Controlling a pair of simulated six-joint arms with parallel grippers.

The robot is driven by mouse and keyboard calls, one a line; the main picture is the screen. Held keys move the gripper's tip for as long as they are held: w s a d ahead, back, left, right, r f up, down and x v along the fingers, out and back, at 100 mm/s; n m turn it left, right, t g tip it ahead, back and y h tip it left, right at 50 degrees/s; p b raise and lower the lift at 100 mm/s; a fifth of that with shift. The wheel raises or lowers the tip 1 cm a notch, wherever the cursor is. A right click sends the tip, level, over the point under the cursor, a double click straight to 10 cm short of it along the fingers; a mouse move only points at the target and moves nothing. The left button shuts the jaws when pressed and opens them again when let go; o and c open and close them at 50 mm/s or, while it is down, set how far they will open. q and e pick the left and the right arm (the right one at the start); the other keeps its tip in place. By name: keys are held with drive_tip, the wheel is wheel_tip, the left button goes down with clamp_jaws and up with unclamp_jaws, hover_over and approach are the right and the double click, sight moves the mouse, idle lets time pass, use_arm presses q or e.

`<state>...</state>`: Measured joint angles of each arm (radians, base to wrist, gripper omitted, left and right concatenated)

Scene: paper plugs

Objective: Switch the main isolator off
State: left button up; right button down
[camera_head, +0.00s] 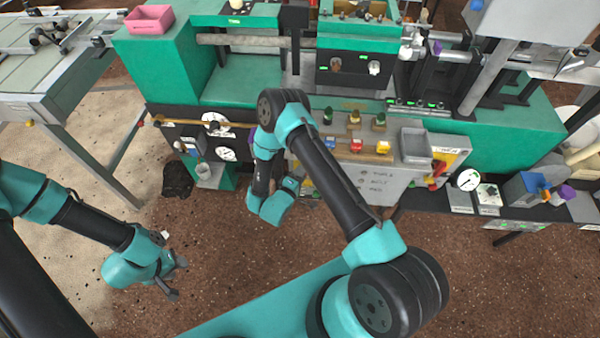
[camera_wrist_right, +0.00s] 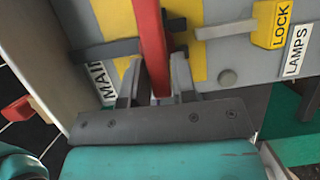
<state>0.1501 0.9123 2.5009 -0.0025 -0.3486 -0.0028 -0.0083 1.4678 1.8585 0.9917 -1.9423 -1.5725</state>
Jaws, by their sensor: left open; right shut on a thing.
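In the right wrist view, the main isolator's red handle (camera_wrist_right: 152,45) runs down from the top edge over a yellow plate (camera_wrist_right: 190,40). A partly covered label (camera_wrist_right: 98,80) beside it reads "MAIN". My right gripper (camera_wrist_right: 155,78) is shut on the red handle, one finger on each side. In the head view its fingers are mostly hidden by my own arm, in front of the grey control panel (camera_head: 383,181). My left gripper (camera_head: 172,278) is open and empty over the brown floor at the lower left, well away from the machine.
A yellow LOCK tag (camera_wrist_right: 275,24) and a LAMPS label (camera_wrist_right: 297,50) sit right of the handle. Buttons (camera_head: 356,146), a grey tray (camera_head: 416,146) and a red-and-yellow part (camera_head: 441,165) are on the machine's front. Floor in front is clear.

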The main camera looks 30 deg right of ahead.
drive_tip(key=shift+f+n, duration=0.1)
drive_tip(key=shift+n, duration=0.2)
drive_tip(key=c, duration=1)
unclamp_jaws()
drive_tip(key=shift+c, duration=0.2)
drive_tip(key=v, duration=1.7)
drive_tip(key=shift+s+a+f, duration=0.2)
